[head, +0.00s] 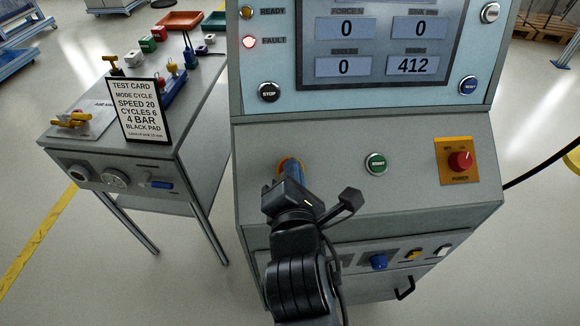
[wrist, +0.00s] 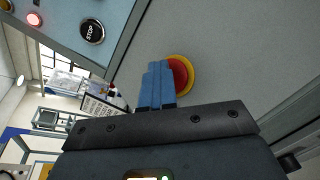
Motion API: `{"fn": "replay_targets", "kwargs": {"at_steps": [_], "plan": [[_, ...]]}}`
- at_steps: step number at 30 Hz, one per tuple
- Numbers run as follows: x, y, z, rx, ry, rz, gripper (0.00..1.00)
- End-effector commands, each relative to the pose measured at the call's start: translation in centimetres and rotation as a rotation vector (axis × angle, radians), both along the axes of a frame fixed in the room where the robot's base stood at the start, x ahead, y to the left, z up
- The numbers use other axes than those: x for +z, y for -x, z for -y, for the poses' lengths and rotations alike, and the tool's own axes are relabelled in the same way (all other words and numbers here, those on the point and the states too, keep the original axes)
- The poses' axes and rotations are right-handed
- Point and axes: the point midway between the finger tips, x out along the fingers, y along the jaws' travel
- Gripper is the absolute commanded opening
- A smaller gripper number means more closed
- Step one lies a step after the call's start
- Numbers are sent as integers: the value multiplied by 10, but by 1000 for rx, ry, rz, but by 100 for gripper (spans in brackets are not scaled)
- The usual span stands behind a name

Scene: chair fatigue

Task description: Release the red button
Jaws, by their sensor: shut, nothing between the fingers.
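The red button (wrist: 181,74) is a round red mushroom head on a yellow ring, set in the sloped grey panel of the console. In the wrist view it shows beside and partly behind my blue fingers.
Above is a screen (head: 379,38) with a lit red fault lamp (head: 249,41) and a black stop button (head: 269,91). A side table (head: 180,128) stands left with a test card (head: 139,110).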

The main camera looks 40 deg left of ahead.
Motion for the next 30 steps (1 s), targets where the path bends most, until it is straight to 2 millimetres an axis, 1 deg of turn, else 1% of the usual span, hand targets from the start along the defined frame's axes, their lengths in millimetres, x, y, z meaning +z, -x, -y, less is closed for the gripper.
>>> {"fn": "replay_targets", "kwargs": {"at_steps": [1,7,15,25,30], "plan": [[-6,0,1,-2,8,-8,0],[-7,0,1,-3,10,-11,0],[-4,3,4,-3,14,-14,0],[-7,4,5,-2,14,-15,0],[0,6,7,-2,14,-15,0]]}}
